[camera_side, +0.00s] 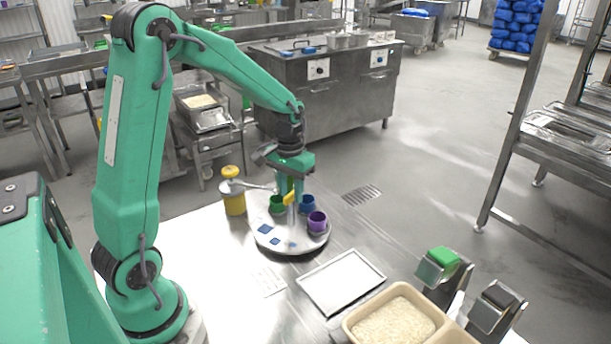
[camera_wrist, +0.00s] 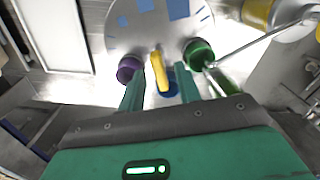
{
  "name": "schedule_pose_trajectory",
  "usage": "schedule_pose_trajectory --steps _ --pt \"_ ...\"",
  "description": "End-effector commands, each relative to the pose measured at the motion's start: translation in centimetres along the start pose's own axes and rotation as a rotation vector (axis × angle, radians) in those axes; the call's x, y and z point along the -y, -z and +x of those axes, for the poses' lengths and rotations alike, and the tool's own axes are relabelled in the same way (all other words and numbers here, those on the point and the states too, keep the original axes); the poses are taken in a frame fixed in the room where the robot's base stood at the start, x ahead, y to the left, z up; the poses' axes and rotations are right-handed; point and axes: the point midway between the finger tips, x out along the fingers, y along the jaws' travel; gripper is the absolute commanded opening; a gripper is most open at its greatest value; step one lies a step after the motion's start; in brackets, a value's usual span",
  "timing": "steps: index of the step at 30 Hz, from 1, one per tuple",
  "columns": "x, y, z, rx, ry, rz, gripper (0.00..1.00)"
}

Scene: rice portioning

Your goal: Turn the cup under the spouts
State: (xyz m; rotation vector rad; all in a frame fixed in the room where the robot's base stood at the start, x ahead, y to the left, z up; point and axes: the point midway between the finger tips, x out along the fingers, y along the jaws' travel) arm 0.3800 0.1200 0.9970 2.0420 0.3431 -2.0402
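A round pale turntable (camera_side: 285,243) carries a green cup (camera_side: 277,204), a blue cup (camera_side: 307,204) and a purple cup (camera_side: 317,222) near its rim. Blue square marks (camera_side: 262,229) lie on its bare part. A yellow upright handle (camera_wrist: 158,72) stands on the turntable between the cups. My gripper (camera_side: 290,197) is low over the turntable. In the wrist view its fingers (camera_wrist: 159,80) are apart, one on each side of the handle, with gaps visible. The blue cup (camera_wrist: 168,92) is partly hidden there. A yellow pump dispenser (camera_side: 234,196) stands at left, its spout reaching towards the green cup.
A green bottle (camera_wrist: 222,82) with a spout stands close to the green cup. An empty metal tray (camera_side: 342,281) and a tan rice container (camera_side: 392,322) lie to the front right. Two pedestals with green (camera_side: 443,257) and black (camera_side: 497,297) tops stand further right.

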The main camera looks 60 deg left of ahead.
Motion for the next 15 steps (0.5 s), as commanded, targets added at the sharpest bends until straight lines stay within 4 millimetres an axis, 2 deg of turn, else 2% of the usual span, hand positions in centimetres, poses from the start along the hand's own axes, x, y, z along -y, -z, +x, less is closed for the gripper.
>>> schedule_pose_trajectory --steps 8,15 --pt "0.0 0.1 -0.7 -0.002 0.0 -0.001 0.34" --pt "0.0 0.1 -3.2 -0.004 0.0 -0.001 0.34"
